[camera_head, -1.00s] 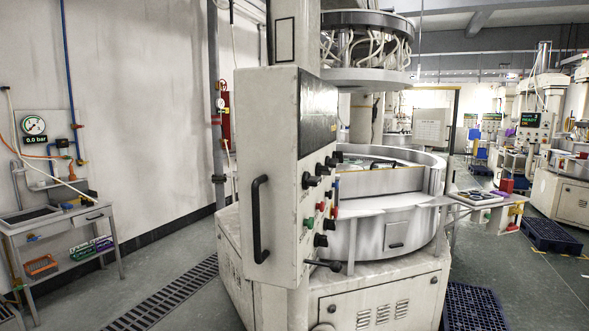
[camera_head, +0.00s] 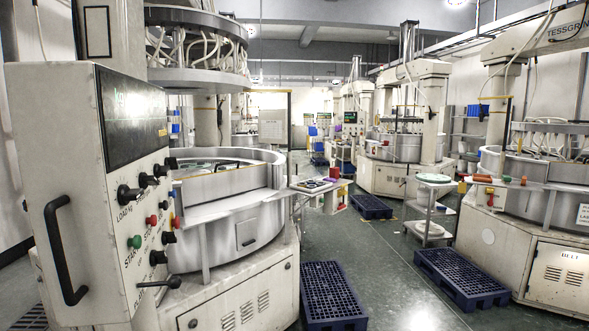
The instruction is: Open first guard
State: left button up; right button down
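The nearest lapping machine stands at the left, with a round metal tub (camera_head: 242,222). The control box (camera_head: 88,190) at the left has a black handle (camera_head: 66,250), knobs and green and red buttons. Another machine at the right has its own round tub (camera_head: 545,200). Neither of my grippers is in view.
Blue plastic pallets lie on the floor, one by the near machine (camera_head: 333,295) and one at the right (camera_head: 462,277). A white stand (camera_head: 430,207) is mid-right.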

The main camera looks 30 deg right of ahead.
aim_at(198, 190)
jog(key=z, duration=0.75)
jog(key=i, duration=0.35)
jog(key=z, duration=0.9)
jog(key=i, duration=2.5)
jog(key=u, duration=1.25)
jog(key=i, duration=0.6)
jog(key=u, duration=0.3)
